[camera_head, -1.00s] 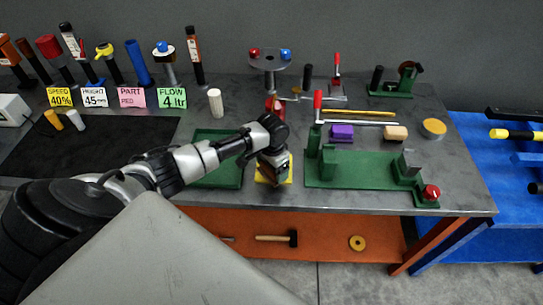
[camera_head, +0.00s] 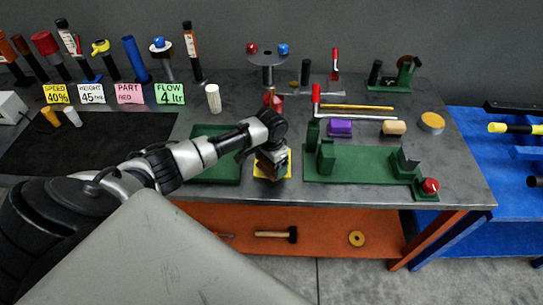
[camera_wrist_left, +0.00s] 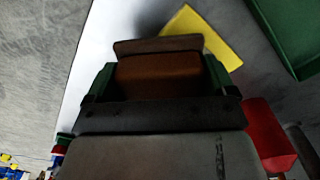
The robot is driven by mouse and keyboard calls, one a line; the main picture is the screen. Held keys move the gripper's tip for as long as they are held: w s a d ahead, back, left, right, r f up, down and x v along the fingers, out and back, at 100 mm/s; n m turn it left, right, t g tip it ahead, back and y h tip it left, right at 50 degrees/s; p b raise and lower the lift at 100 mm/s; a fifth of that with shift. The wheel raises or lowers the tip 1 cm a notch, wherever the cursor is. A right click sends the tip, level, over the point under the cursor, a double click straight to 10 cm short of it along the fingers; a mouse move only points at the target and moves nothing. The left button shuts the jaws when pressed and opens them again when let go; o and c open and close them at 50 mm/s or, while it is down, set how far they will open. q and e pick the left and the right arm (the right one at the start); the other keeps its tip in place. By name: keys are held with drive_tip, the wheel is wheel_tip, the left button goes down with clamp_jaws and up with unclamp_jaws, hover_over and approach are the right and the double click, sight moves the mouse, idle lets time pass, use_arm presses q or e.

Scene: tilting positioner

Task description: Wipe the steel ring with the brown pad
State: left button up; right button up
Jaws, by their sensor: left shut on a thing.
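My left gripper (camera_head: 271,174) is shut on the brown pad (camera_wrist_left: 158,80). In the left wrist view the pad sits between the two green fingertips, and a dull brown-grey plate edge (camera_wrist_left: 158,44) shows beyond it. In the head view the gripper is over a yellow square (camera_head: 286,174) on the bench, and the arm hides most of that square. I cannot tell whether the pad touches anything. A round steel plate (camera_head: 266,57) with a red ball and a blue ball stands at the back; I cannot tell whether it is the steel ring. My right gripper is not in view.
A green tray (camera_head: 227,176) lies just left of the gripper. A green fixture (camera_head: 350,165) with a red-handled lever stands to the right. A red object (camera_head: 273,99) is behind the gripper. A purple block (camera_head: 340,128) and tan block (camera_head: 394,128) lie farther right.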

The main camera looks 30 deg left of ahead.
use_arm(q)
wheel_tip(320, 180, up, 3)
drive_tip(key=shift+s+r+p, duration=0.1)
drive_tip(key=shift+p, duration=0.75)
drive_tip(key=r+p, duration=0.2)
drive_tip(key=p, duration=0.1)
drive_tip(key=shift+w+a+r, duration=0.1)
drive_tip(key=shift+w+r, duration=0.05)
drive_tip(key=shift+w, duration=0.05)
wheel_tip(320, 180, up, 2)
drive_tip(key=shift+r+p, duration=0.1)
drive_tip(key=shift+p, duration=0.95)
drive_tip(key=shift+r, duration=0.3)
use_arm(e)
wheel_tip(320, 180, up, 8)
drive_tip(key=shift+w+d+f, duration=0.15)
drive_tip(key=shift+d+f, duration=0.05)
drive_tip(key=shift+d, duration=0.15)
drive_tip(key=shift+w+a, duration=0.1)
